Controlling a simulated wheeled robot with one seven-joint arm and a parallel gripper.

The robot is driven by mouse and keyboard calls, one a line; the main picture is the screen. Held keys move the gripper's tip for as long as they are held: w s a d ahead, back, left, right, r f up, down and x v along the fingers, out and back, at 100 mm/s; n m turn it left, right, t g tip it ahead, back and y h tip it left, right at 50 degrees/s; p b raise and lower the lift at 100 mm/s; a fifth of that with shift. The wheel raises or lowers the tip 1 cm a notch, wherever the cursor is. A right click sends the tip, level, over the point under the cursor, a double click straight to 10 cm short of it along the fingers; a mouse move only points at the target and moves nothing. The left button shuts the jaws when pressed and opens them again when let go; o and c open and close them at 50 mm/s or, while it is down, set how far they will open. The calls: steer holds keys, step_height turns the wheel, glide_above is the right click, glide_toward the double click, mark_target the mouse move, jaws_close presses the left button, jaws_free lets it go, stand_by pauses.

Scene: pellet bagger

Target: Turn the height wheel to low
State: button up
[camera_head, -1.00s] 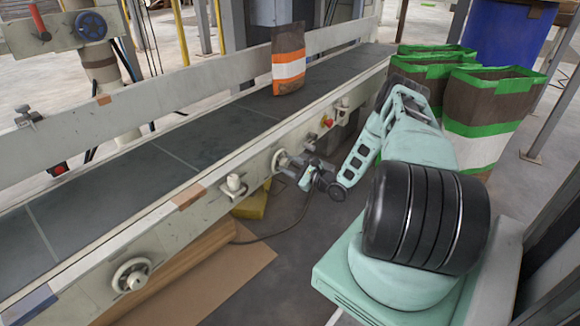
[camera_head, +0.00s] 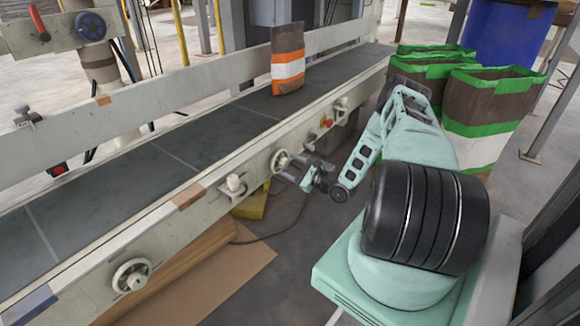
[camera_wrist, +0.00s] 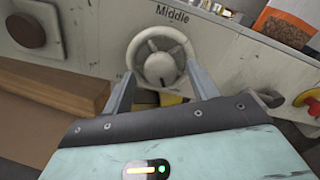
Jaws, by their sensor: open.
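The height wheel (camera_head: 281,161) is a pale round handwheel on the conveyor's near side rail. In the wrist view the wheel (camera_wrist: 158,68) is straight ahead, with a grey hub and spokes. The word "Middle" is printed above it; lettering at its lower left is mostly hidden by a finger. My gripper (camera_head: 293,167) is at the wheel. In the wrist view my gripper (camera_wrist: 161,74) is open, one finger at each side of the rim. I cannot tell whether the fingers touch it.
Another handwheel (camera_head: 131,275) is on the rail at lower left. A red button (camera_head: 328,122) is right of the height wheel. A brown, white and orange bag (camera_head: 288,58) stands on the belt (camera_head: 110,175). Green-edged bags (camera_head: 490,110) stand at right.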

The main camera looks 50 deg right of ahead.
steer(key=s+d+p, duration=0.1)
steer(key=s+p, duration=0.2)
steer(key=s, duration=1.3)
steer(key=shift+s+p, duration=0.35)
steer(key=shift+w+d, duration=0.1)
steer(key=shift+d, duration=0.05)
